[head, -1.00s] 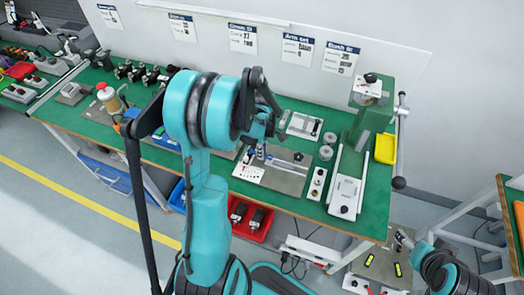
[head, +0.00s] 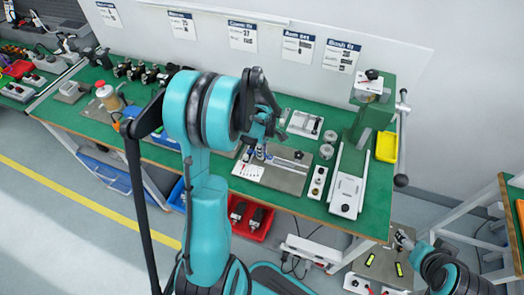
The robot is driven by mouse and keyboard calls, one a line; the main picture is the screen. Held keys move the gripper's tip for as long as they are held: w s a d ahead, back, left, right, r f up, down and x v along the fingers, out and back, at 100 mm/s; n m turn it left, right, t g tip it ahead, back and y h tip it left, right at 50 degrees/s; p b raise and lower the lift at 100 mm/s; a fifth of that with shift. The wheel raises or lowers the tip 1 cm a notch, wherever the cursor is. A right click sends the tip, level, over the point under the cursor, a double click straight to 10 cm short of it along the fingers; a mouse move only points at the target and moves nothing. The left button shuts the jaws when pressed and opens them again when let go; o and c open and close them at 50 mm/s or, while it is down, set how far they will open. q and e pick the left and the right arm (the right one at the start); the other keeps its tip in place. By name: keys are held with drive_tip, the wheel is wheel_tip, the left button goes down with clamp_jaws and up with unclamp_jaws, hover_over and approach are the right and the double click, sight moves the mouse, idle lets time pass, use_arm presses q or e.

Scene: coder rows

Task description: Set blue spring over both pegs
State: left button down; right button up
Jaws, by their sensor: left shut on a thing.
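My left gripper (head: 264,138) is above the left part of a grey fixture plate (head: 290,178) on the green bench. It is shut on a small blue piece (head: 260,153), which appears to be the blue spring, low over the fixture. The pegs are too small and too covered by the gripper to make out, so I cannot tell whether the spring is around, on or above them. A white plate with dark dots (head: 247,172) lies at the fixture's left. My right gripper (head: 402,238) is low at the right, off the bench, too small to read.
A green press (head: 366,135) with a long lever stands right of the fixture. Near it are a yellow bin (head: 386,148), grey round parts (head: 326,151) and a small block with buttons (head: 318,183). A red bin (head: 251,219) is below the bench's front edge.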

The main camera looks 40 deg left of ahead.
use_arm(q)
drive_tip(key=c, duration=1.4)
unclamp_jaws()
drive_tip(key=shift+f, duration=0.1)
drive_tip(key=shift+c, duration=0.2)
wheel_tip(320, 180, up, 12)
